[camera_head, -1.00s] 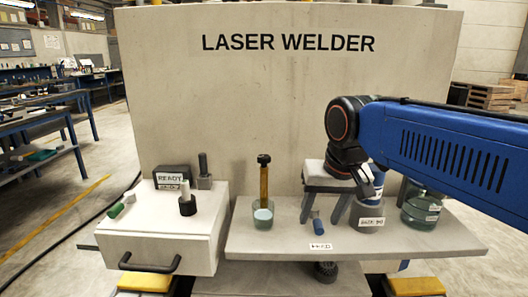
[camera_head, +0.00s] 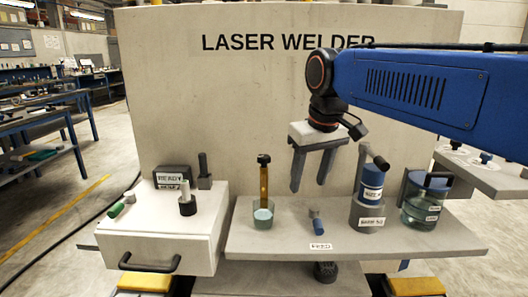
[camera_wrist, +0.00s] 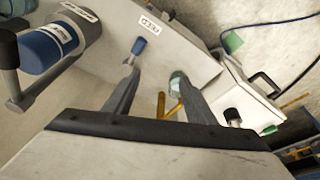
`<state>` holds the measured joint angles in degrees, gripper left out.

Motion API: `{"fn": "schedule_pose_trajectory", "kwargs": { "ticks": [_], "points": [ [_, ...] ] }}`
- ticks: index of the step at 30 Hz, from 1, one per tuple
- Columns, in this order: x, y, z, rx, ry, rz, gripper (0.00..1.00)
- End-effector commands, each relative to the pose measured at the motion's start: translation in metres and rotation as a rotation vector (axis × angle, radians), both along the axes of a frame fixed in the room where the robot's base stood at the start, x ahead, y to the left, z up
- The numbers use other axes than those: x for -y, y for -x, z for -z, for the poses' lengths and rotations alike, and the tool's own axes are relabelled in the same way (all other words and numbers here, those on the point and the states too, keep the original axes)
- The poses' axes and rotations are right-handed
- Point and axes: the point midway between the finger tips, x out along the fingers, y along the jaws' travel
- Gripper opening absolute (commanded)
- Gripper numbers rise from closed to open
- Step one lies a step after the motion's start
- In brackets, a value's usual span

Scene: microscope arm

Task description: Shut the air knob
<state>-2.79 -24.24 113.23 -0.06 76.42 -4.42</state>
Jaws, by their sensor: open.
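No label that I can read says "air", so I cannot tell which knob is the air knob. A small blue knob (camera_head: 316,224) stands on the front shelf behind a label that seems to read FEED; it also shows in the wrist view (camera_wrist: 139,46). A green-ended knob (camera_head: 116,210) and a dark upright knob (camera_head: 187,206) are on the white box at left. Small knobs (camera_head: 486,157) sit on a side shelf at right, partly behind my arm. My gripper (camera_head: 308,190) is open and empty, pointing down above the front shelf.
A blue-topped canister (camera_head: 371,182) with a dark handle and a glass jar (camera_head: 424,211) stand right of my gripper. A cup (camera_head: 263,216) with a yellow stick is to its left. The white box (camera_head: 160,230) has a front handle. The panel (camera_head: 230,110) rises behind.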

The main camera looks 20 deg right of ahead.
Motion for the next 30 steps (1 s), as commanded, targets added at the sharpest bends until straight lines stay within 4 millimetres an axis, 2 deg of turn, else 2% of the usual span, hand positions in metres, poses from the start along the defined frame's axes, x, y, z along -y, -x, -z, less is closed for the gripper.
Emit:
{"fn": "schedule_pose_trajectory", "kwargs": {
  "ticks": [1, 6, 15, 24, 30],
  "points": [
    [-0.002, -0.015, -0.013, -0.012, 0.002, -0.011, 0.5],
    [-0.01, -0.056, -0.056, -0.06, 0.01, -0.05, 0.5],
    [-0.027, -0.128, -0.118, -0.143, 0.022, -0.115, 0.5],
    [-0.045, -0.188, -0.157, -0.222, 0.033, -0.177, 0.5],
    [-0.051, -0.205, -0.167, -0.247, 0.037, -0.198, 0.5]
  ]
}}
